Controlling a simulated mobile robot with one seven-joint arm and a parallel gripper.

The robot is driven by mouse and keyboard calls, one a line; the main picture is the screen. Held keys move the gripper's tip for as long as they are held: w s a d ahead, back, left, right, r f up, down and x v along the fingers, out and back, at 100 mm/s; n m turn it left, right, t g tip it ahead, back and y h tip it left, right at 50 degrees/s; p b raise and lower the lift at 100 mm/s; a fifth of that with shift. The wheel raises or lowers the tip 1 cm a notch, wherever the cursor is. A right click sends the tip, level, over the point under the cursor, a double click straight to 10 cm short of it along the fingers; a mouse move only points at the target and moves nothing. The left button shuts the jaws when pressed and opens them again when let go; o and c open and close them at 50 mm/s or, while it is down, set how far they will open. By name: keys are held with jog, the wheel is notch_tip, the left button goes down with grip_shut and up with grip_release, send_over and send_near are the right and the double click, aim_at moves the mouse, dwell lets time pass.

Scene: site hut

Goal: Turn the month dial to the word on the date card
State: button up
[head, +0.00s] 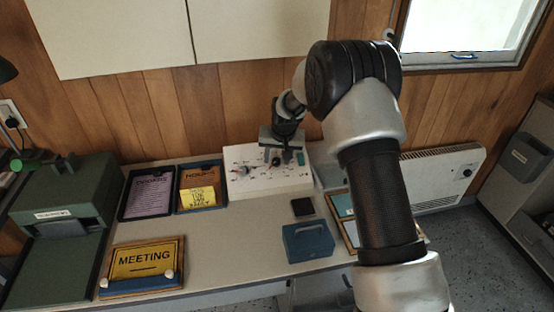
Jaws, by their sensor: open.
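A white panel box (250,184) stands at the back of the desk against the wood wall. It carries a dial (243,170) on its left part, with small marks around it too small to read. A second dark knob (276,161) shows on its right part, close to my gripper. My gripper (280,157) points down over the right part of the panel, jaws open around or just above this knob; contact cannot be told. I cannot tell for sure which dial is the month dial. A yellow note (202,197) with handwriting lies in a dark tray; whether it is the date card is unclear.
A tray with a purple sheet (151,193) lies left of the note. A blue box (308,243) and a black square item (302,207) are right of centre. The desk's middle is clear.

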jog(key=shift+w+f, duration=0.15)
jog(key=shift+f, duration=0.2)
jog(key=c, duration=1.1)
jog(key=shift+o, duration=0.2)
jog(key=shift+a+f+n+b, duration=0.15)
jog(key=shift+n+b, duration=0.35)
jog(key=shift+n, duration=0.3)
jog(key=n, duration=0.4)
jog(key=shift+h+b, duration=0.3)
jog(key=shift+b, duration=0.05)
jog(key=o, duration=1.1)
jog(key=shift+c, duration=0.2)
jog(key=shift+r, duration=0.25)
jog(key=p+v, duration=0.1)
jog(key=v, duration=1.6)
jog(key=shift+s+p, duration=0.25)
jog(key=shift+p, duration=0.1)
